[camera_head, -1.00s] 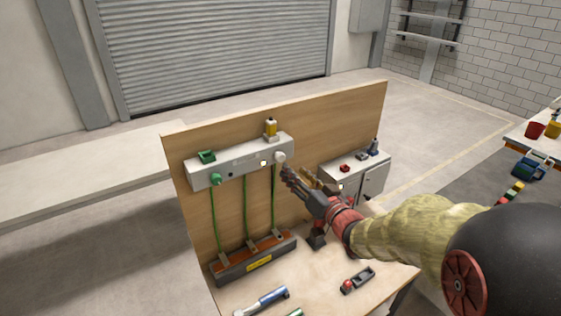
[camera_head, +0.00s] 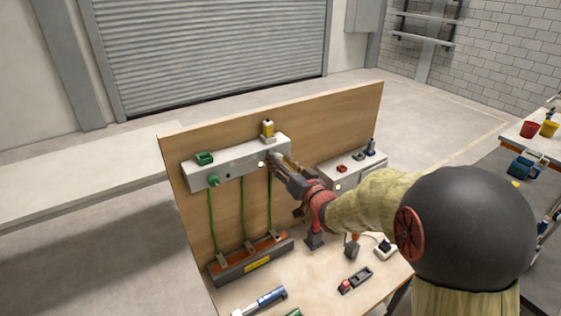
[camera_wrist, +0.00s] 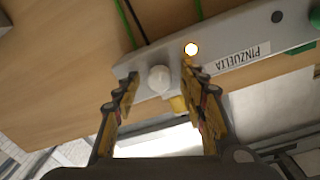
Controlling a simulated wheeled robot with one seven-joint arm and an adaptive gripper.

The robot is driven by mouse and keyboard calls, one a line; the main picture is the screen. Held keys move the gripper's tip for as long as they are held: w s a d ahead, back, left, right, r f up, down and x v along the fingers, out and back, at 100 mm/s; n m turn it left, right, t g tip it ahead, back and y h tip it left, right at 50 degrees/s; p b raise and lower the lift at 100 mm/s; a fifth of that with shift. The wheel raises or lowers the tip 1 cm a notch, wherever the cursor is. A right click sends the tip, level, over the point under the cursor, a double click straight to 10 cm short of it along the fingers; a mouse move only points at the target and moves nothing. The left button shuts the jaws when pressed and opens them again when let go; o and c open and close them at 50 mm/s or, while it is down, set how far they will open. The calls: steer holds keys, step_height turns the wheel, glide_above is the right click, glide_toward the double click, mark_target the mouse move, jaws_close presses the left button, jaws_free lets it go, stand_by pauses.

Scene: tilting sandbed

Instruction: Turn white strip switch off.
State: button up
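A white strip box (camera_head: 240,164) is mounted along the top of a wooden board. Its white round knob (camera_wrist: 158,80) shows in the wrist view, near the end of the box. A small bright white button or light (camera_wrist: 191,49) sits beside it on the same face, near a "PINZUELLIA" label (camera_wrist: 240,56). My gripper (camera_head: 274,163) is at the right end of the box in the head view and hides the knob there. In the wrist view my gripper (camera_wrist: 161,74) is open, with one finger on each side of the knob. I cannot tell whether the fingers touch it.
A green knob (camera_head: 213,180), a green block (camera_head: 204,158) and a yellow-topped part (camera_head: 268,130) are on the box. Green cables run down to a dark rail (camera_head: 250,262). A light cabinet (camera_head: 344,179) stands right of my gripper. Tools lie on the bench.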

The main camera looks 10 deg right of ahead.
steer(key=shift+c, duration=1.2)
steer(key=c, duration=0.8)
jaws_close()
steer(key=shift+n+b, duration=0.3)
steer(key=shift+b, duration=0.25)
steer(key=shift+f+n+y+b, duration=0.15)
steer(key=shift+n+y+b, duration=0.25)
steer(key=shift+n+b, duration=6.1)
steer(key=shift+m+b, duration=0.5)
steer(key=shift+b, duration=0.5)
